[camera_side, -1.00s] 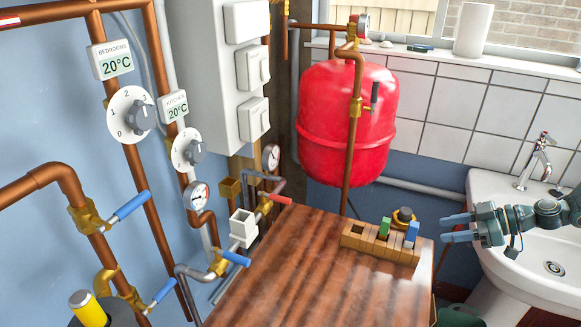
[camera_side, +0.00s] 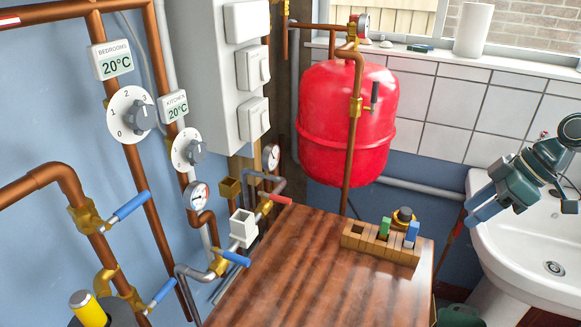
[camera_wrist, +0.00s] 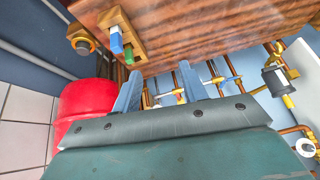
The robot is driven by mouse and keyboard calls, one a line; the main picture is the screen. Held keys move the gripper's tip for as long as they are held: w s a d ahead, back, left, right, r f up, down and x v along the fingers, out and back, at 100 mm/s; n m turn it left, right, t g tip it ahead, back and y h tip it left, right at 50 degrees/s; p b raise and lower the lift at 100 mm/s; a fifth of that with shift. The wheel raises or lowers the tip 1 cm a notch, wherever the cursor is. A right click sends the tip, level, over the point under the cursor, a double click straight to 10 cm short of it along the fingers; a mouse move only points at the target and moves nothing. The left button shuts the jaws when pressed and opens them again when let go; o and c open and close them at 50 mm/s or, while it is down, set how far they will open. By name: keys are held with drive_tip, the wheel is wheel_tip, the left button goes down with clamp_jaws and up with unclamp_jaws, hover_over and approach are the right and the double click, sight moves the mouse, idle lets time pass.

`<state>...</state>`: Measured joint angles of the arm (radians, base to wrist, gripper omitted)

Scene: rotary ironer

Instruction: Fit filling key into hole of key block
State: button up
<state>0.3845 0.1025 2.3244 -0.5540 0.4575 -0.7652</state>
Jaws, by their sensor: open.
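A wooden rack (camera_side: 365,246) with several slots stands at the right end of the brown table. A green piece (camera_side: 384,228) and a blue piece (camera_side: 412,234) stand upright in it; I cannot tell which is the filling key. They also show in the wrist view, blue (camera_wrist: 116,41) and green (camera_wrist: 129,56). A white block (camera_side: 243,226) with an open top, probably the key block, sits on the pipework left of the table. My gripper (camera_side: 477,206) is right of the rack, over the sink's edge, pointing down-left. Its fingers (camera_wrist: 160,88) are open and empty.
The brown table (camera_side: 300,265) has a wide clear top. A brass fitting (camera_side: 403,215) stands behind the rack. A red tank (camera_side: 347,120) and a vertical copper pipe rise behind the table. Blue-handled valves (camera_side: 128,207) and pipes line the left wall. The sink (camera_side: 520,255) is at right.

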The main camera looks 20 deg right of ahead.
drive_tip(key=s+r+m+h, duration=0.2)
drive_tip(key=s+r+m, duration=0.2)
drive_tip(key=s, duration=0.4)
drive_tip(key=s+r+m+t+h, duration=0.1)
drive_tip(key=s+r+m+h, duration=0.1)
drive_tip(key=s+r+m, duration=0.2)
drive_tip(key=shift+s+a+r+t, duration=0.15)
drive_tip(key=shift+s+r+t, duration=0.15)
drive_tip(key=shift+s+r, duration=1.55)
drive_tip(key=shift+s+f, duration=0.45)
drive_tip(key=shift+f, duration=0.1)
